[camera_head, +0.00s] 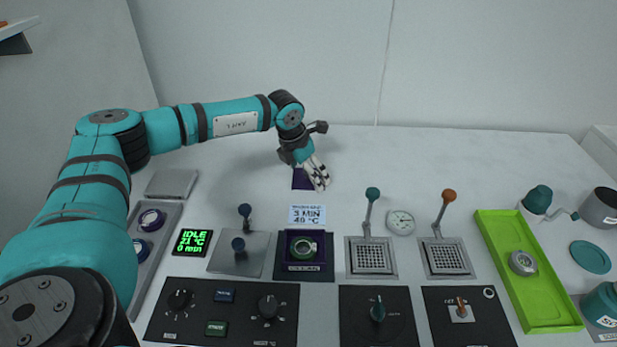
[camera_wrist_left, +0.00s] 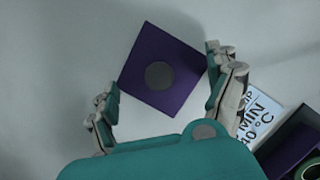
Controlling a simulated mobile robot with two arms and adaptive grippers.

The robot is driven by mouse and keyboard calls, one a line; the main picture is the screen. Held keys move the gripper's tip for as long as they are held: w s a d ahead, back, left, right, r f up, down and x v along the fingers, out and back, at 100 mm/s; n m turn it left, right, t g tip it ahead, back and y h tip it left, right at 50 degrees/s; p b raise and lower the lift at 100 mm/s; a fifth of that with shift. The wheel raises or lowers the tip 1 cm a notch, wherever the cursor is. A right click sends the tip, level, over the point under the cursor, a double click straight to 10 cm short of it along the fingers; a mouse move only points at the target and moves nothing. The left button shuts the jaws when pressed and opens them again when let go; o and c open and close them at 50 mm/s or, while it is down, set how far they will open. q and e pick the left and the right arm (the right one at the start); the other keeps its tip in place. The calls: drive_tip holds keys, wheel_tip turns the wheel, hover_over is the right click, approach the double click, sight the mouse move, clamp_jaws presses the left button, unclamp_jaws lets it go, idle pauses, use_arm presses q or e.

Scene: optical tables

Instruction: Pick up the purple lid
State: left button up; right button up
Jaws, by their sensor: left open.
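The purple lid (camera_wrist_left: 147,52) is a flat dark purple square with a round grey knob or disc (camera_wrist_left: 159,75) at its middle. It lies on the white table behind the small label card, and in the head view only part of it (camera_head: 301,181) shows beside my gripper. My left gripper (camera_head: 318,180) is open and points down at the lid. In the left wrist view my left gripper (camera_wrist_left: 168,88) has one finger on each side of the lid, which looks turned at an angle between them. I cannot tell the height gap. My right gripper is not in view.
A label card (camera_head: 307,214) and an open purple box (camera_head: 304,245) with a round item inside stand in front of the lid. Levers, a dial (camera_head: 400,222) and a green tray (camera_head: 532,285) are to the right. The table behind is clear.

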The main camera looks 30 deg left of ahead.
use_arm(q)
drive_tip(key=c, duration=1.1)
drive_tip(key=shift+s, duration=0.15)
drive_tip(key=shift+c, duration=1.2)
